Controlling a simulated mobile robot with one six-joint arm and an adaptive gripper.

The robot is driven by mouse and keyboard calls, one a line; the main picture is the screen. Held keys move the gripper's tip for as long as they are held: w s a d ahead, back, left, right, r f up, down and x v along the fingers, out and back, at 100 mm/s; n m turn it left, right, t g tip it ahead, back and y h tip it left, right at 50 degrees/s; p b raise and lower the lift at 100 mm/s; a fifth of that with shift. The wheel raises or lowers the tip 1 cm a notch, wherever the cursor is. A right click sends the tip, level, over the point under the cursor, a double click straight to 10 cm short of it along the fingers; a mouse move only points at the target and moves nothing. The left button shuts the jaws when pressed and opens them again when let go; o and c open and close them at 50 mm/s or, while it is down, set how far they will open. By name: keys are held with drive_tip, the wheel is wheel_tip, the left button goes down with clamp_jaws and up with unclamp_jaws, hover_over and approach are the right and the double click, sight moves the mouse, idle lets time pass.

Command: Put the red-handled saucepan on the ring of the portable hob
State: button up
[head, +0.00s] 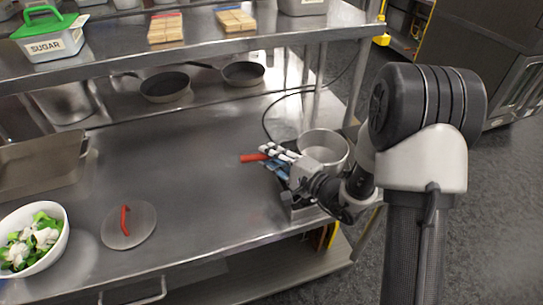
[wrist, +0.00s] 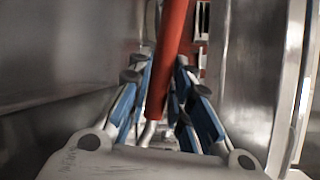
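The red-handled saucepan (head: 323,143) is a round steel pan at the right end of the steel table. Its red handle (head: 250,158) points left, and it also shows in the wrist view (wrist: 174,45). My gripper (head: 276,158) is across the handle. In the wrist view its blue-padded fingers (wrist: 165,78) lie close on both sides of the handle and appear shut on it. A grey metal box (head: 303,209) at the table's front right corner may be the portable hob. My wrist covers much of it, and no ring can be made out. The pan's underside is hidden.
A round lid with a red handle (head: 140,228) and a white bowl of vegetables (head: 62,240) are on the left. Two frying pans (head: 165,88) (head: 243,74) stand at the back under the shelf (head: 110,57). A shelf post and black cable are behind the saucepan. The table's middle is clear.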

drive_tip(key=o, duration=0.4)
drive_tip(key=shift+o, duration=0.2)
drive_tip(key=shift+r, duration=0.15)
drive_tip(key=p+v, duration=0.2)
drive_tip(key=v, duration=1)
drive_tip(key=s+a+r+n+g, duration=0.4)
drive_tip(key=s+a+n+g, duration=0.15)
drive_tip(key=s, duration=0.25)
drive_tip(key=s+a+r+n+g, duration=0.4)
drive_tip(key=s+a+g, duration=0.15)
drive_tip(key=s, duration=0.25)
drive_tip(key=s+d+n+h, duration=0.2)
drive_tip(key=s+d+h, duration=0.4)
drive_tip(key=s, duration=0.1)
drive_tip(key=d+r+t+h, duration=0.3)
drive_tip(key=d+h, duration=0.2)
drive_tip(key=d, duration=0.5)
drive_tip(key=shift+r+t+h, duration=0.3)
drive_tip(key=shift+r+t, duration=0.1)
